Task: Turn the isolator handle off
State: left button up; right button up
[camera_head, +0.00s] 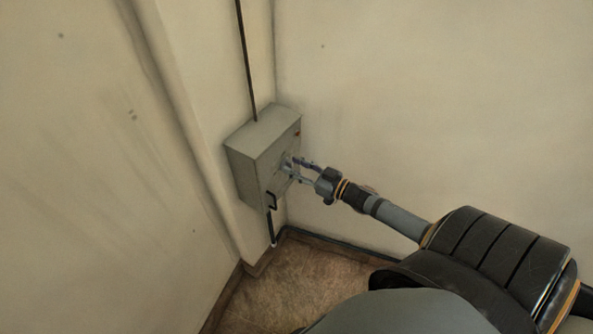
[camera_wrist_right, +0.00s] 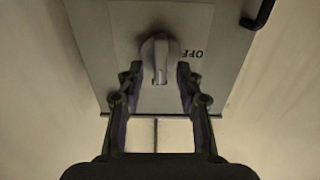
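The isolator is a grey box (camera_head: 262,155) fixed to the wall near the corner. In the right wrist view its rotary handle (camera_wrist_right: 160,58) sits on a lighter plate (camera_wrist_right: 128,25), with the word OFF to the right of the handle. The handle's grip bar points along the gripper's direction, not toward OFF. My right gripper (camera_wrist_right: 158,72) is open, its two fingertips one on each side of the handle's bar, with gaps visible. In the head view my right gripper (camera_head: 295,167) reaches the box's front face and partly hides the handle. My left gripper is not in view.
A black bracket-like handle (camera_head: 272,201) is on the box's side edge, also seen in the right wrist view (camera_wrist_right: 262,12). A dark conduit (camera_head: 246,60) runs up from the box. Walls stand close on both sides; the brown floor (camera_head: 300,285) is clear.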

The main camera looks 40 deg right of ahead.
jog(key=shift+c, duration=0.3)
grip_shut()
